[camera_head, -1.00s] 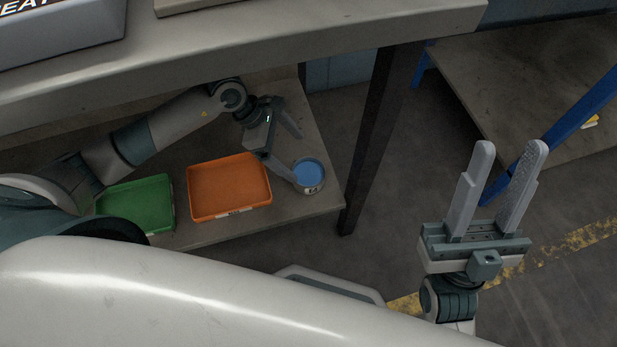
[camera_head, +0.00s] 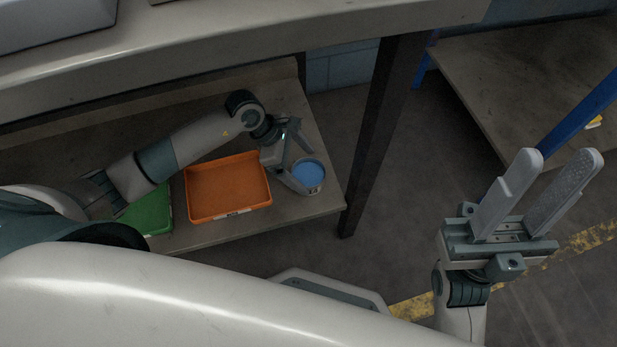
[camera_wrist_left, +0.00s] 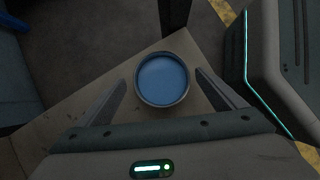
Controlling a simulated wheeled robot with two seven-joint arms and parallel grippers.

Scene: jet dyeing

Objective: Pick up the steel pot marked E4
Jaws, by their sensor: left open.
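A small round steel pot (camera_head: 309,176) with blue contents stands upright near the right end of the lower shelf. Its marking cannot be read now. My left gripper (camera_head: 303,168) is open, with its fingers close to the pot. In the left wrist view the pot (camera_wrist_left: 163,80) sits between the two spread fingers, toward their tips, with a gap on each side. My right gripper (camera_head: 537,195) is open and empty over the floor at the right, away from the shelf.
An orange tray (camera_head: 228,213) lies left of the pot, and a green tray (camera_head: 157,213) lies further left, partly behind my left arm. The tabletop (camera_head: 230,40) overhangs the shelf. A dark table leg (camera_head: 378,130) stands just right of the pot.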

